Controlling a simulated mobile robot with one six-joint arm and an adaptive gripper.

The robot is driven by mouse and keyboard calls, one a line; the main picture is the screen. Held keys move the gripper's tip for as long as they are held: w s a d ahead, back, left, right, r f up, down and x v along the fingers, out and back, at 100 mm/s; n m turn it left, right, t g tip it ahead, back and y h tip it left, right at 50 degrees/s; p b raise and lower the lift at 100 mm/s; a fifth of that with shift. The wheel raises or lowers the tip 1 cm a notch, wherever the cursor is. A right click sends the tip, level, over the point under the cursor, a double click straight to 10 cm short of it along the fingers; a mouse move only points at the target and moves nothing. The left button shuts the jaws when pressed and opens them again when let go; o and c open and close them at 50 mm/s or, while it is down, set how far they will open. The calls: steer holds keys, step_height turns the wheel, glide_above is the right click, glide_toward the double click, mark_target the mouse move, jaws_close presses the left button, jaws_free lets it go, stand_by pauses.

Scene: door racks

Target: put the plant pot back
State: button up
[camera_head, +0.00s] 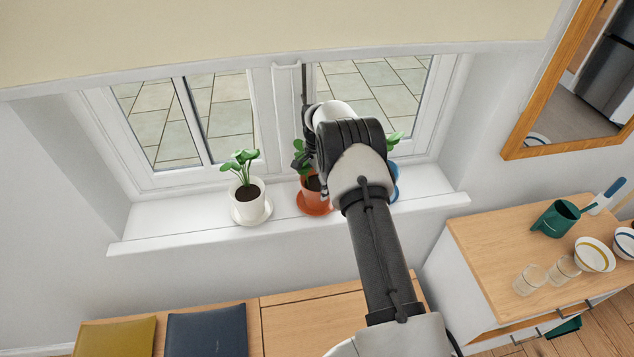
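Three potted plants show on the white windowsill (190,228). A white pot (250,199) stands upright on a white saucer at the left. A terracotta pot (309,196) stands on a terracotta saucer in the middle, its right side hidden by my arm. A blue pot or saucer (393,183) shows only as an edge right of my arm, with a few green leaves above. My gripper (300,156) is at the window, at or just above the terracotta pot's plant. Its fingers are mostly hidden behind my wrist, so its opening and any contact are unclear.
Two window sashes (184,120) stand behind the sill, under a cream blind (270,35). A wood-framed mirror (560,100) hangs at the right. Bare sill lies left of the white pot.

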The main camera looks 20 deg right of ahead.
mark_target(317, 185)
steer(key=shift+o, duration=0.6)
steer(key=shift+r, duration=0.15)
steer(key=shift+r, duration=0.35)
step_height(317, 185, up, 7)
steer(key=shift+f, duration=0.1)
